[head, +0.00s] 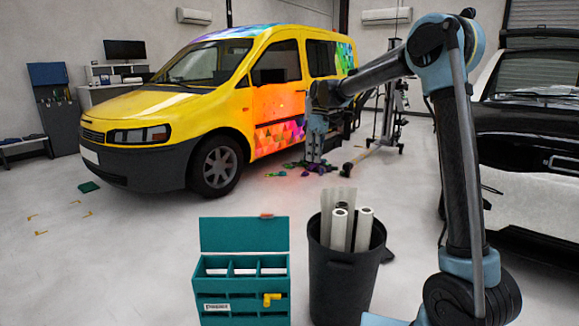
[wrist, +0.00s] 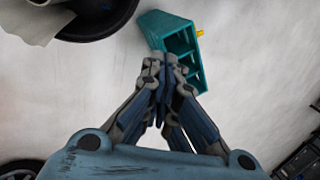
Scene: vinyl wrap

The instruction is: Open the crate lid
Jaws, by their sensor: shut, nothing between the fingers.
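The teal crate (head: 243,307) stands on the floor at the bottom centre of the head view. Its lid (head: 244,235) stands upright at the back, with an orange tab on its top edge. The open compartments show white contents. A yellow part (head: 272,299) is on the crate's front. In the wrist view the crate (wrist: 203,77) lies beyond the fingertips, partly hidden by them. My gripper (head: 313,160) is raised in front of the van, apart from the crate. Its fingers (wrist: 163,60) are shut and empty.
A black bin (head: 345,283) with white rolls (head: 364,230) stands just right of the crate. A yellow van (head: 170,120) is behind, with colourful scraps (head: 312,167) on the floor beside it. A dark vehicle (head: 530,140) is at right.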

